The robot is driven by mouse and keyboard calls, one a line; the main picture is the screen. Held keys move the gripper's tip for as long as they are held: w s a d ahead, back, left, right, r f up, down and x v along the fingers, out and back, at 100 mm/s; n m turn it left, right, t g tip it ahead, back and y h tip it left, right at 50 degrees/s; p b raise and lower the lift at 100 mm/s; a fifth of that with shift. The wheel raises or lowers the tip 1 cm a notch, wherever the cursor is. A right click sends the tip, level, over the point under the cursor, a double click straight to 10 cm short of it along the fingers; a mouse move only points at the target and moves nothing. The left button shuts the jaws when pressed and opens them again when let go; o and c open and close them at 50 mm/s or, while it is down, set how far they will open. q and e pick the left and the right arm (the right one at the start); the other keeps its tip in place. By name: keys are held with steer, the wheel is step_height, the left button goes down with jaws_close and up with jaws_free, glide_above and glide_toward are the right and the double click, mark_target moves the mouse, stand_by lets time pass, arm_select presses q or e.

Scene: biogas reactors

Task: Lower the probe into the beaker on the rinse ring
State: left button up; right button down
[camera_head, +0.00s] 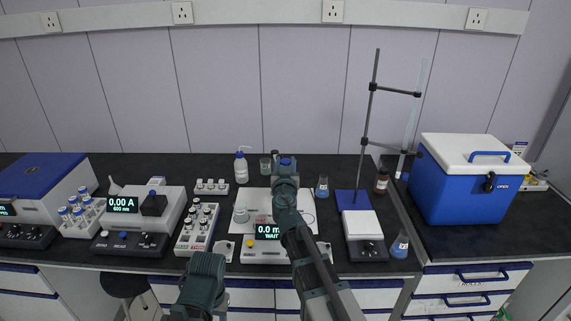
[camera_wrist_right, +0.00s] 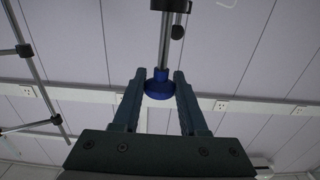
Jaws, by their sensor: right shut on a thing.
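My right gripper (camera_head: 286,176) is over the white mat (camera_head: 308,222) at the middle of the bench. It is shut on the probe, whose blue cap (camera_head: 286,161) shows above it. In the right wrist view the fingers close on the blue part (camera_wrist_right: 159,86), with a grey metal shaft extending away from it. The probe's tip is hidden in the head view. A glass beaker (camera_head: 240,215) stands on the mat, left of my right arm. I cannot tell where the rinse ring is. My left arm's teal end (camera_head: 203,270) is low in the picture; its fingers are not distinguishable.
A wash bottle (camera_head: 241,167) and a small glass vessel (camera_head: 265,166) stand behind. A vial rack (camera_head: 197,229) is left. A stand (camera_head: 355,199), flask (camera_head: 322,187) and blue cooler (camera_head: 465,185) are right.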

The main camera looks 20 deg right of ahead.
step_height(320, 180, up, 3)
steer(key=shift+r+p, duration=0.15)
steer(key=shift+p, duration=0.95)
arm_select(q)
step_height(320, 180, up, 3)
steer(key=shift+w+r, duration=0.1)
arm_select(e)
steer(key=shift+w, duration=0.1)
steer(key=shift+c, duration=2.2)
jaws_free()
steer(key=shift+s, duration=0.2)
